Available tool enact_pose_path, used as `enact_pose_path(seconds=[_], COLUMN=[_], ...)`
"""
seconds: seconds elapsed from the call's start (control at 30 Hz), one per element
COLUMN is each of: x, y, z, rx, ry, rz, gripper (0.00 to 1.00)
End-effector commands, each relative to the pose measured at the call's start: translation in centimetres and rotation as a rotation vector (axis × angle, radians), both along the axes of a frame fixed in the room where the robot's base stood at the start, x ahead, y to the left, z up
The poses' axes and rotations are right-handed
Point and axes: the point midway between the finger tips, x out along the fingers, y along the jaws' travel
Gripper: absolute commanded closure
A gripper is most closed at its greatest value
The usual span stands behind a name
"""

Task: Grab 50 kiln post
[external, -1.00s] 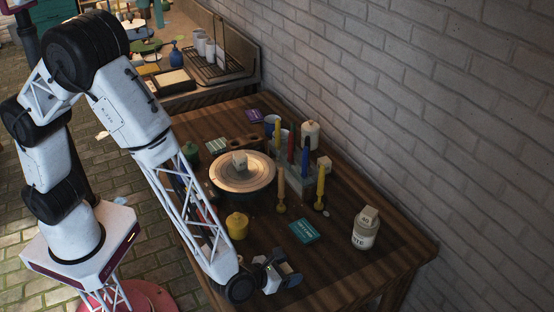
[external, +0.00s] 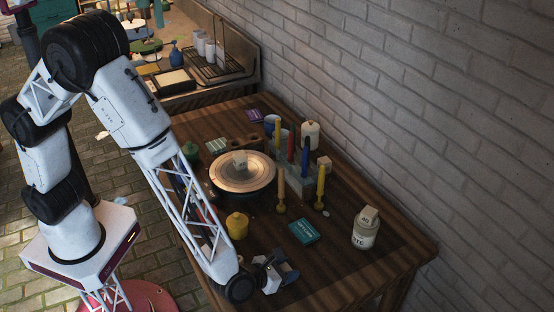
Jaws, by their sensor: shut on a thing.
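My gripper (external: 285,277) is low over the near front part of the dark wooden table. It is shut on a small pale block (external: 272,284), which the fingers partly hide; I cannot read a number on it. A pale kiln post block (external: 369,213) with a dark number sits on the lid of a white jar (external: 364,237) at the right; the number is too small to be sure of. Another pale block (external: 240,158) stands on the round plate (external: 226,187). A further pale block (external: 324,163) is behind the candles.
Yellow, blue and red upright sticks (external: 304,157) stand right of the plate. A yellow pot (external: 237,226) and a teal box (external: 303,231) lie between the plate and my gripper. The table's right front corner is clear. A brick wall (external: 450,120) runs along the right.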

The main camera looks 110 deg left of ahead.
Motion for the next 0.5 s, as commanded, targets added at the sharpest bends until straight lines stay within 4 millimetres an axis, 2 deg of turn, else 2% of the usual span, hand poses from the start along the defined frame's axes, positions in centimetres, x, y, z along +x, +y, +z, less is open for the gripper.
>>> enact_pose_path(seconds=[0.27, 0.5], x=[0.0, 0.1], y=[0.0, 0.0], z=[0.6, 2.7], rx=[0.0, 0.0], ry=[-0.001, -0.003], rz=[0.0, 0.0], gripper=[0.85, 0.85])
